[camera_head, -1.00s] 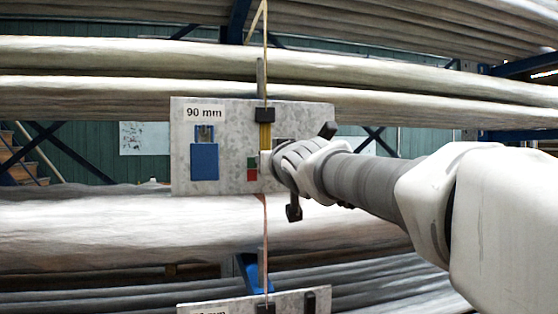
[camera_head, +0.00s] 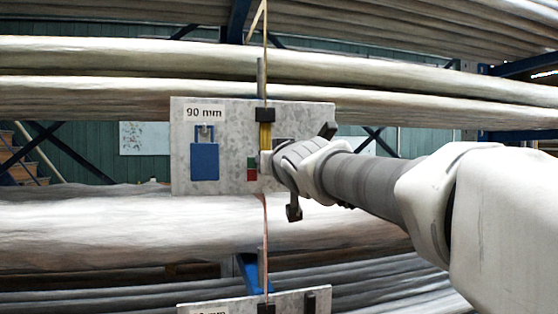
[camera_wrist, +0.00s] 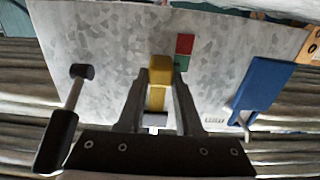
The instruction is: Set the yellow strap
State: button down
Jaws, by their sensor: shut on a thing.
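The yellow strap (camera_head: 265,135) runs straight down the front of the grey plate (camera_head: 226,118), below a black clip (camera_head: 265,115). In the wrist view its yellow end (camera_wrist: 159,70) sits between the two fingers of my gripper (camera_wrist: 161,78), which is shut on it. My gripper (camera_head: 266,163) is at the plate's lower right in the head view. A red and green mark (camera_head: 252,169) lies just left of the fingers, and also shows beside the yellow end in the wrist view (camera_wrist: 184,50). My wrist hides the plate's right part.
A blue padlock-shaped block (camera_head: 204,162) is on the plate's left, under a "90 mm" label (camera_head: 204,113). Long wrapped bundles (camera_head: 110,228) run above and below. A second plate (camera_head: 230,305) is at the bottom edge. My arm fills the right side.

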aim_at(265, 129)
notch_tip(265, 129, up, 7)
jog(key=p, duration=0.6)
jog(key=shift+f, duration=0.15)
jog(key=c, duration=0.6)
grip_release()
jog(key=shift+o, duration=0.2)
jog(key=shift+f, duration=0.1)
jog(key=b+v, duration=0.3)
jog(key=v, duration=1.4)
jog(key=shift+s, duration=0.25)
